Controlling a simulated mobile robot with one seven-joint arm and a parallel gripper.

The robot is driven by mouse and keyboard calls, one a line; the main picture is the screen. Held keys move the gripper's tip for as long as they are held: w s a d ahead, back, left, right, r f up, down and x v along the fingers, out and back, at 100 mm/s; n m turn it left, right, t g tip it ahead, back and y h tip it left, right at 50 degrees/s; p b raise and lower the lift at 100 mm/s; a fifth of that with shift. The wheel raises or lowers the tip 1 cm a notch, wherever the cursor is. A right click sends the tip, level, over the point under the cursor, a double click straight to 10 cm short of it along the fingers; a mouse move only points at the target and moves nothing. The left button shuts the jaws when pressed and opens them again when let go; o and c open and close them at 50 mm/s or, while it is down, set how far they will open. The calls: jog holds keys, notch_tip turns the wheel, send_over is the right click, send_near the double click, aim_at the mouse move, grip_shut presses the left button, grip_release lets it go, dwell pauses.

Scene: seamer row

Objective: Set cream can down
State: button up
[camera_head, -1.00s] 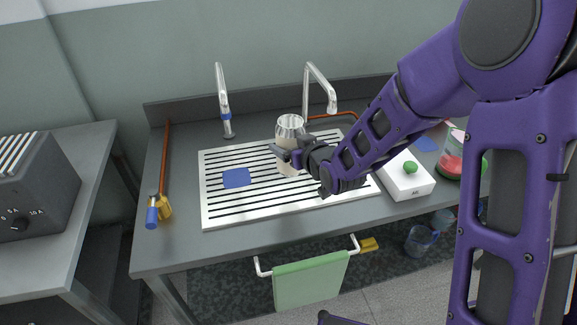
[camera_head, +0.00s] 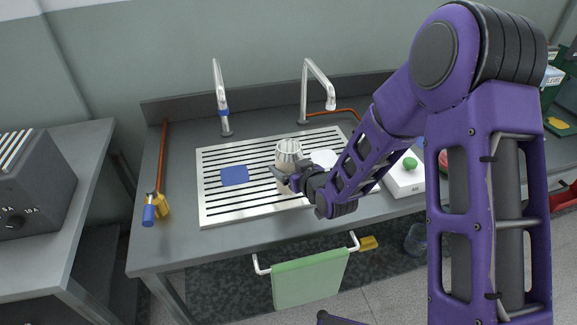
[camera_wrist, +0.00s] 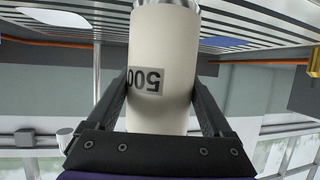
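The cream can (camera_head: 289,158) has a silver top and stands upright over the slatted white drain board (camera_head: 215,212). In the wrist view the can (camera_wrist: 163,45) fills the middle, its dark "500" label upside down. My gripper (camera_head: 284,180) holds the can from the front right; in the wrist view its two dark fingers (camera_wrist: 163,100) lie along both sides of the can. The can's lower part is partly hidden by my gripper in the head view. I cannot tell whether its base touches the board.
A blue square (camera_head: 235,176) lies on the board left of the can, and a white round patch (camera_head: 324,158) is to its right. Two taps (camera_head: 222,97) stand behind. A white box with a green button (camera_head: 405,181) is at right. The board's left front is clear.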

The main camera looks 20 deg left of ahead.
jog(key=shift+o, duration=1.1)
jog(key=shift+r+p, duration=0.25)
jog(key=shift+p, duration=0.1)
jog(key=v, duration=1.2)
jog(key=shift+w+f, duration=0.1)
